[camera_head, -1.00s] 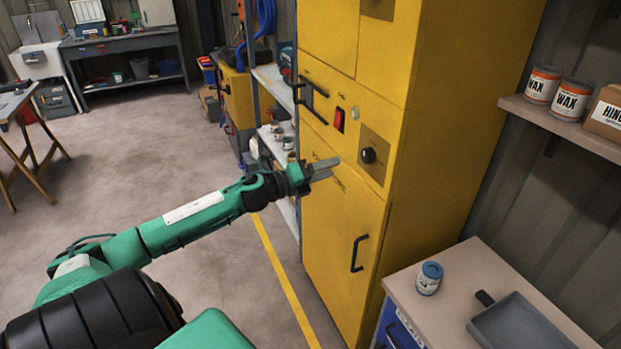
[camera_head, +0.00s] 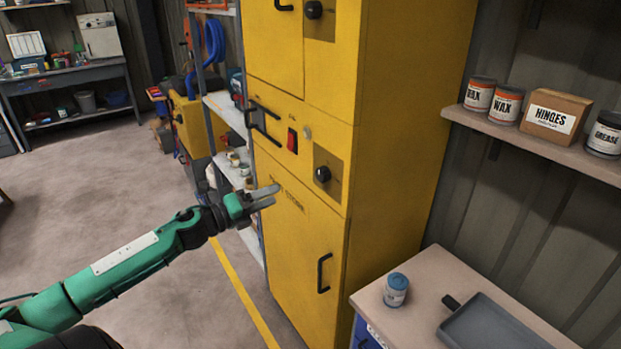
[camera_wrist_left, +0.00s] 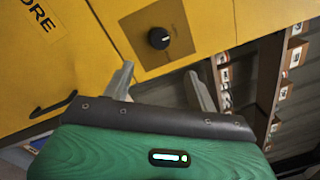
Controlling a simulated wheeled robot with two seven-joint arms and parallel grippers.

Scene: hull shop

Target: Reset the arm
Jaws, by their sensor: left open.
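My left arm is green and reaches in from the left in the head view. Its left gripper (camera_head: 268,195) is open and empty, in front of the yellow cabinet (camera_head: 405,110). In the left wrist view the two fingers of the gripper (camera_wrist_left: 160,88) are spread apart, with a black knob (camera_wrist_left: 159,38) on its plate beyond them. That black knob also shows in the head view (camera_head: 322,174), up and right of the fingertips. I cannot tell whether the fingertips touch the cabinet. My right gripper is not in view.
A workbench (camera_head: 380,317) at lower right holds a blue-lidded can (camera_head: 396,290) and a grey tray (camera_head: 492,325). A wall shelf (camera_head: 540,148) bears wax cans and a hinges box (camera_head: 554,115). Open floor (camera_head: 90,195) lies left of the cabinet.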

